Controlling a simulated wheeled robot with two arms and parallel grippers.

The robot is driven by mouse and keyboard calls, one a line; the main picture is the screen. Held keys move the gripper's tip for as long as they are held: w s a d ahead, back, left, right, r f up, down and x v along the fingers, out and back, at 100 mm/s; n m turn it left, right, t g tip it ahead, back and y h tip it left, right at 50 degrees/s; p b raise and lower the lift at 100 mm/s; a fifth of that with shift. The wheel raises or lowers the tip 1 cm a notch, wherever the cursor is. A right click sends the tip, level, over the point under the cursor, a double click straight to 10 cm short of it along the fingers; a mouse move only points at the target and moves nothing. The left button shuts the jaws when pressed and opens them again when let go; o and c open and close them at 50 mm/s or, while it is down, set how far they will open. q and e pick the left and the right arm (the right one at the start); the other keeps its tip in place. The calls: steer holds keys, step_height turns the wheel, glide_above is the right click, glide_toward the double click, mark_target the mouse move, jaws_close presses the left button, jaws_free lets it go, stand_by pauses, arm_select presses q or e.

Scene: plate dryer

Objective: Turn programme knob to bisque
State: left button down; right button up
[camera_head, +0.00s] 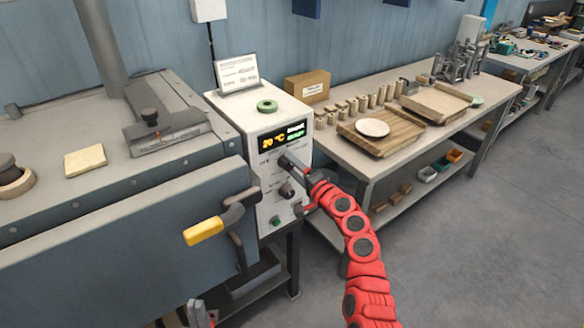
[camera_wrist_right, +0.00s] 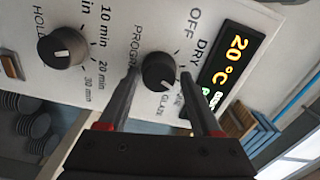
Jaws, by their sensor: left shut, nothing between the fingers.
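The programme knob (camera_wrist_right: 160,72) is a round dark knob on the white control panel, between the words PROGRAM, OFF, DRY and GLAZE. Its light pointer mark is small and its exact setting is hard to read. My right gripper (camera_wrist_right: 161,76) is open, with one finger on each side of this knob; I cannot tell whether either finger touches it. One finger covers part of the label ring. In the head view my right gripper (camera_head: 289,163) is at the panel's upper knob, below the display. My left gripper (camera_head: 200,314) is shut and empty at the bottom edge, away from the panel.
The hold knob (camera_wrist_right: 62,47) sits beside the programme knob. The dryer's yellow handle (camera_head: 204,231) juts out left of the control box (camera_head: 222,104). A workbench (camera_head: 345,150) with wooden boards stands right.

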steer(key=shift+o, duration=1.1)
steer(key=shift+f, duration=0.1)
steer(key=shift+s+d, duration=0.1)
steer(key=shift+s, duration=0.15)
steer(key=b+v, duration=0.2)
steer(key=v, duration=1.5)
steer(key=shift+b, duration=0.3)
steer(key=shift+w, duration=0.1)
